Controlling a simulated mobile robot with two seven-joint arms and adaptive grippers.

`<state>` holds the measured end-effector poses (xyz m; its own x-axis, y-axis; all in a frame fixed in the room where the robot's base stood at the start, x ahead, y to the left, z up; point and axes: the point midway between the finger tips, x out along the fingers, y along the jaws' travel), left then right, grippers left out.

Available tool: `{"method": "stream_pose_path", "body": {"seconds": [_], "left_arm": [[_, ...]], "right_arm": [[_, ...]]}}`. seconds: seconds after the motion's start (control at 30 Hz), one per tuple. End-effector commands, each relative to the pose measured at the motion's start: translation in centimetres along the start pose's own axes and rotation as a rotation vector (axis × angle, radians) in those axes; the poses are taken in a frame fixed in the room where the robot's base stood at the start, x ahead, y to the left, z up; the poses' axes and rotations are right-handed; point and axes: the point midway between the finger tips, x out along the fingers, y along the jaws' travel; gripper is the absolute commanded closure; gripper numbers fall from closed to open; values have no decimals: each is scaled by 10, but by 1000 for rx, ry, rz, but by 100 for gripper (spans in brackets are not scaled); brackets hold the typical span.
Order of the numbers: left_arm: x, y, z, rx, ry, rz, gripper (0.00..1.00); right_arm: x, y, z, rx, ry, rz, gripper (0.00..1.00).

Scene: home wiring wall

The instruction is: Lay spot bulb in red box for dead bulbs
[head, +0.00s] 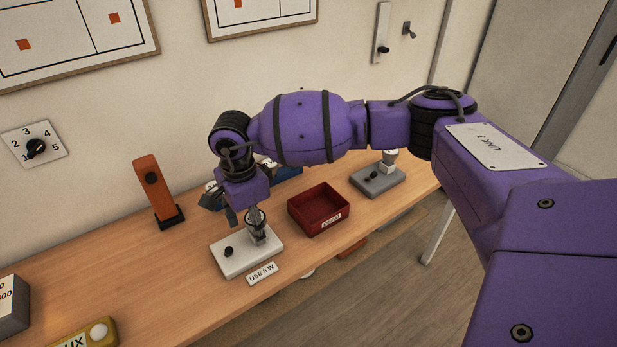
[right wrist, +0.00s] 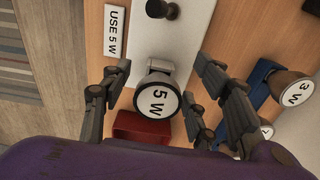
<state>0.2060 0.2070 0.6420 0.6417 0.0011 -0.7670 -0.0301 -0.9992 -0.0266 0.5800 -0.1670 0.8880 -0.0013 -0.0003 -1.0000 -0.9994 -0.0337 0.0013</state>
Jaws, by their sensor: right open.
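A spot bulb marked 5 W (right wrist: 158,98) stands on the white base (head: 232,258), behind the USE 5 W card. In the head view the bulb (head: 257,231) is largely hidden by my right gripper (head: 254,222). My right gripper points down over it, open; in the right wrist view its fingers (right wrist: 160,108) are on either side of the bulb, with gaps visible. The red box (head: 319,209) is right of the white base in the head view; its visible inside is empty. It is partly seen behind the bulb in the right wrist view (right wrist: 140,127). My left gripper is not in view.
A blue holder (right wrist: 259,80) carries other bulbs, one marked 3 W (right wrist: 296,92), close to my right fingers. A grey base (head: 377,181) with another bulb (head: 390,160) stands beyond the red box. An orange upright device (head: 154,187) stands left. The table's front edge is near.

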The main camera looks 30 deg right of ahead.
Motion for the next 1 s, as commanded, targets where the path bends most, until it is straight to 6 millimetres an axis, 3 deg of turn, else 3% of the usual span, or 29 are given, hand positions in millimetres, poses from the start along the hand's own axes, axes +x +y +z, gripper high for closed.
{"method": "stream_pose_path", "body": {"seconds": [0.07,0.43,1.0], "left_arm": [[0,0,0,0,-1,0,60],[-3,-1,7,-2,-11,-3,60],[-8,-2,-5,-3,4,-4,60]], "right_arm": [[0,0,0,0,0,1,45],[-1,-1,0,-1,0,-1,90],[-20,-1,1,-1,-1,-4,90]]}}
